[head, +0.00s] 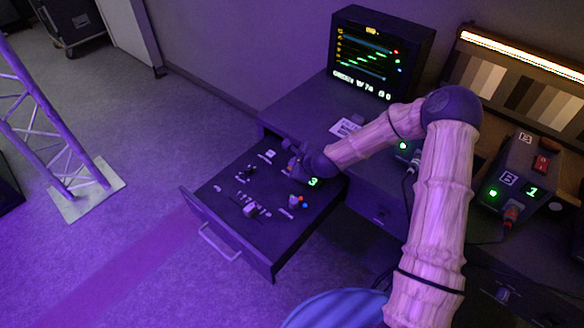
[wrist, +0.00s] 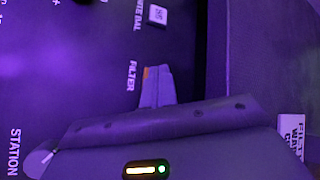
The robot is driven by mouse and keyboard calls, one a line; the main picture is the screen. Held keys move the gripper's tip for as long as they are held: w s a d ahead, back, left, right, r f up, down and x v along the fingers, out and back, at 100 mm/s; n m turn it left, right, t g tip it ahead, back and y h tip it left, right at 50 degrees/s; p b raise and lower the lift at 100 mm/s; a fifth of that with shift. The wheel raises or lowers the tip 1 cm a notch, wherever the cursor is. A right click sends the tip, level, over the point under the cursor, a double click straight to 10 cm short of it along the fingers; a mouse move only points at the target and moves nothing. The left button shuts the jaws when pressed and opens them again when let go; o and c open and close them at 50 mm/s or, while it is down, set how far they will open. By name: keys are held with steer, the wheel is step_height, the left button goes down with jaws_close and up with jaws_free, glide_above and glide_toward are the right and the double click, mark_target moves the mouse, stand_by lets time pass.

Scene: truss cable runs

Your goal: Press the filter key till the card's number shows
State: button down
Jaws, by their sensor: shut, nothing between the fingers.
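My gripper (head: 297,170) is shut and empty, pointing down over the right part of the open drawer's control panel (head: 226,200). In the wrist view its fingers (wrist: 155,80) end beside the FILTER label (wrist: 131,77). A small orange patch (wrist: 147,72) shows at the fingertips; the filter key is otherwise hidden, and I cannot tell whether they touch it. A green number display (head: 314,182) beside the gripper reads 3. A white card (head: 345,127) lies on the desk top behind the drawer; it also shows at the right of the wrist view (wrist: 291,135), its number not readable.
Several other knobs and keys stand on the panel, including a white key (wrist: 157,15) near a WHITE BAL label. A monitor (head: 372,55) with coloured traces stands behind. A box with a red switch (head: 541,164) and green 1 is at right.

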steer(key=shift+f+b, duration=0.3)
steer(key=shift+f, duration=0.1)
stand_by(0.6)
steer(key=shift+r, duration=0.1)
steer(key=shift+r+p, duration=0.65)
steer(key=shift+r, duration=0.1)
steer(key=shift+r+p, duration=1.9)
steer(key=shift+r, duration=0.6)
